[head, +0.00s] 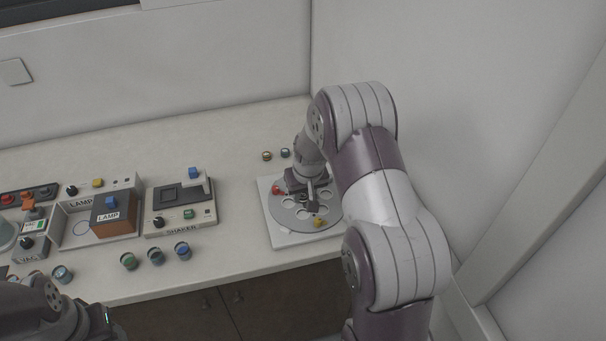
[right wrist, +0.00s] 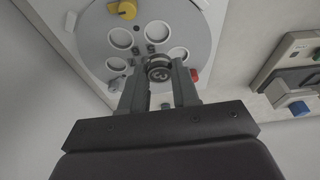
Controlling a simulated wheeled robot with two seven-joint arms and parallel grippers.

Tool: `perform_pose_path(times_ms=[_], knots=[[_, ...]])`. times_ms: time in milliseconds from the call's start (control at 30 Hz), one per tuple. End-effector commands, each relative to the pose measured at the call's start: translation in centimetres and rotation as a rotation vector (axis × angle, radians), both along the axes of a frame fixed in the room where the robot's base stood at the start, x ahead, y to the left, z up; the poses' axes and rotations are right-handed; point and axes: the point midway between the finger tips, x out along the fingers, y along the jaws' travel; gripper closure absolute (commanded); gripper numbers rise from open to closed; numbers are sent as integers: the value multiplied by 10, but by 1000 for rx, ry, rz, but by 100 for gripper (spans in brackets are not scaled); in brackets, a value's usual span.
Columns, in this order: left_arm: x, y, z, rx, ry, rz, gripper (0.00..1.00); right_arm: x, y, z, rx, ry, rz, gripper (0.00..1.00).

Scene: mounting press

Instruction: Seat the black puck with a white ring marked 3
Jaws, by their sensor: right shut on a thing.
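My right gripper (head: 312,198) is low over the grey round plate (head: 284,222) of the white press at the right end of the counter. In the right wrist view, the gripper (right wrist: 160,84) is shut on a small black puck (right wrist: 159,72) with a pale ring. A mark shows on its face, but I cannot read it surely. The puck is over the inner part of the round plate (right wrist: 100,22), among several round holes. I cannot tell whether it touches the plate. Only part of my left arm shows at the lower left in the head view; its fingers are out of frame.
A yellow knob (head: 320,222) and a red knob (head: 277,190) sit at the plate. Two small pucks (head: 267,156) stand behind the press. A shaker (head: 181,203), a lamp box (head: 113,214) and several vials (head: 155,256) stand to the left. A wall is close on the right.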

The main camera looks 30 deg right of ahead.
Motion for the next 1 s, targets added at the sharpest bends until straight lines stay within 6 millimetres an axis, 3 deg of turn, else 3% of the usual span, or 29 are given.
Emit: perform_pose_path(times_ms=[267,1000], knots=[[0,0,-9,0,0,0,53,-2,1,-10,1,0,-2,97],[0,0,-50,0,0,0,53,-1,0,-64,0,-1,-2,97]])
